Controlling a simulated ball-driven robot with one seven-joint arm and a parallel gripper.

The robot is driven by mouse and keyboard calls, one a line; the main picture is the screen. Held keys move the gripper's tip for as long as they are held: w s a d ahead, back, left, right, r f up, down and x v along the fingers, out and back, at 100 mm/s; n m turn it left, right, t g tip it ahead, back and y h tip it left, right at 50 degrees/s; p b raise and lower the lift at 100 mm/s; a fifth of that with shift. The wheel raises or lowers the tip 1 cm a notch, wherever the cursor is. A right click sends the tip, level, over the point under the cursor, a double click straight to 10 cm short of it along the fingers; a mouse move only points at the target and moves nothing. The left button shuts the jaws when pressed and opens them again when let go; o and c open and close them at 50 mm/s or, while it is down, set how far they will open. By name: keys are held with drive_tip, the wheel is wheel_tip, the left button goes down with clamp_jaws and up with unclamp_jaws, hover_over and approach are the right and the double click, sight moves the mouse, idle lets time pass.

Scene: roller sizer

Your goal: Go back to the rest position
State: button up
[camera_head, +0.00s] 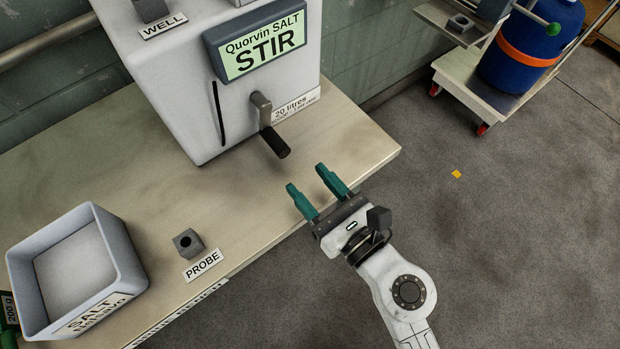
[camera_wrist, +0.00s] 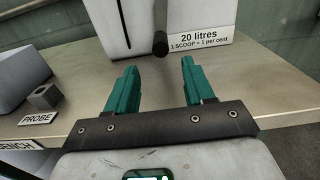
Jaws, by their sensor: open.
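My gripper (camera_head: 319,183) is open and empty, with its two green fingers spread apart over the front edge of the bench. It also shows in the wrist view (camera_wrist: 157,83), pointing towards the crank handle. The crank handle (camera_head: 275,142) with a black grip is on the front of the white Quorvin SALT STIR machine (camera_head: 182,95). The handle stands a short way beyond my fingertips, and a gap shows between them in the head view. The black grip also shows in the wrist view (camera_wrist: 160,42).
The bench (camera_head: 207,208) carries a grey salt tub (camera_head: 120,262) at left and a small probe holder (camera_head: 188,242). A trolley (camera_head: 463,81) with a blue drum (camera_head: 527,50) stands at upper right. A yellow scrap (camera_head: 456,174) lies on otherwise clear floor.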

idle(0.3)
drive_tip(key=w+d+r+m+t+h+p, duration=0.1)
drive_tip(key=w+d+r+m+t+h, duration=0.1)
drive_tip(key=d+m+h, duration=0.45)
drive_tip(key=w+d+r+m+t+h+p, duration=0.1)
drive_tip(key=w+d+r+m+h, duration=0.15)
drive_tip(key=d+m, duration=0.65)
drive_tip(key=s+d+f+m+g+h, duration=0.2)
drive_tip(key=d+f+m+g+h, duration=0.1)
drive_tip(key=d+m, duration=0.35)
drive_tip(key=s+d+f+m+g+h, duration=0.2)
drive_tip(key=d+m+h, duration=0.2)
drive_tip(key=d+m, duration=0.25)
drive_tip(key=s+d+f+m+g+y+p, duration=0.1)
drive_tip(key=s+d+f+m+g+p, duration=0.1)
drive_tip(key=s+f+m+g, duration=0.6)
drive_tip(key=s+a+f+m+g+y, duration=0.3)
drive_tip(key=s+a+m+g+y, duration=0.1)
drive_tip(key=s+m, duration=0.3)
drive_tip(key=shift+s+a+f+y+p, duration=0.25)
drive_tip(key=shift+s+a+y+p, duration=0.3)
drive_tip(key=shift+s, duration=0.6)
drive_tip(key=shift+a, duration=0.1)
